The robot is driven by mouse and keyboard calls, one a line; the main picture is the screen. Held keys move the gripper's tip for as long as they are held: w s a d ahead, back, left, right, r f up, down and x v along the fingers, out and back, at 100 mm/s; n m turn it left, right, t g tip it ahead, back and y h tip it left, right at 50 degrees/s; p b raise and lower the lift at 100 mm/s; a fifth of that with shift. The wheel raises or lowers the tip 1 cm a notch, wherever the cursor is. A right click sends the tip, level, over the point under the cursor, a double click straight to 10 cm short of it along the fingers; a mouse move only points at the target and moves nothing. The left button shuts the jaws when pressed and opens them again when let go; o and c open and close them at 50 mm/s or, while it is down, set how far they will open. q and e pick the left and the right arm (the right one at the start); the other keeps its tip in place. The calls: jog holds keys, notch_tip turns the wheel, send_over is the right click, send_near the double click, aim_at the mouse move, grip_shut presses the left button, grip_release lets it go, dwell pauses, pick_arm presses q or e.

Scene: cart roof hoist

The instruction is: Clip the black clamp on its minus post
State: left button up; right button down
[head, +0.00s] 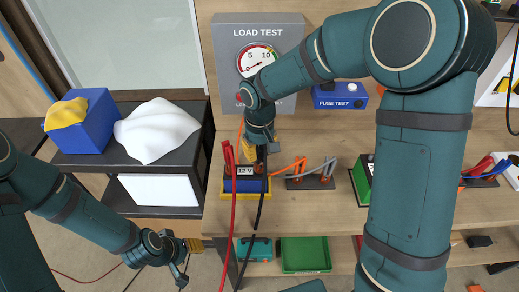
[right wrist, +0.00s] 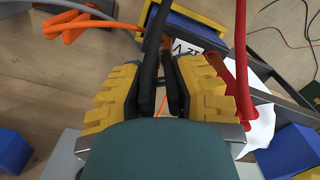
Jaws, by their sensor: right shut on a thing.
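My right gripper (head: 262,146) points down over the battery and is shut on the black clamp (head: 261,160). In the right wrist view the black clamp (right wrist: 149,70) sits between the yellow finger pads (right wrist: 165,95). Its black cable hangs over the bench front. The blue battery (head: 246,186), labelled 12 V, stands in a yellow tray. The red clamp (head: 229,155) is at the battery's left post. The minus post is hidden under the black clamp and gripper; I cannot tell whether the jaws touch it. My left gripper (head: 182,262) is low at the left, away from the bench, its opening unclear.
An orange clip (head: 291,168) and a grey clip (head: 322,170) sit right of the battery. A grey LOAD TEST meter (head: 257,60) stands behind, with a blue FUSE TEST box (head: 340,96) to its right. A green tray (head: 305,254) is below.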

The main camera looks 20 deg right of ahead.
jog(key=shift+f, duration=0.2)
jog(key=c, duration=0.8)
grip_release()
jog(key=shift+o, duration=0.2)
notch_tip(320, 180, up, 12)
jog(key=shift+r, duration=0.1)
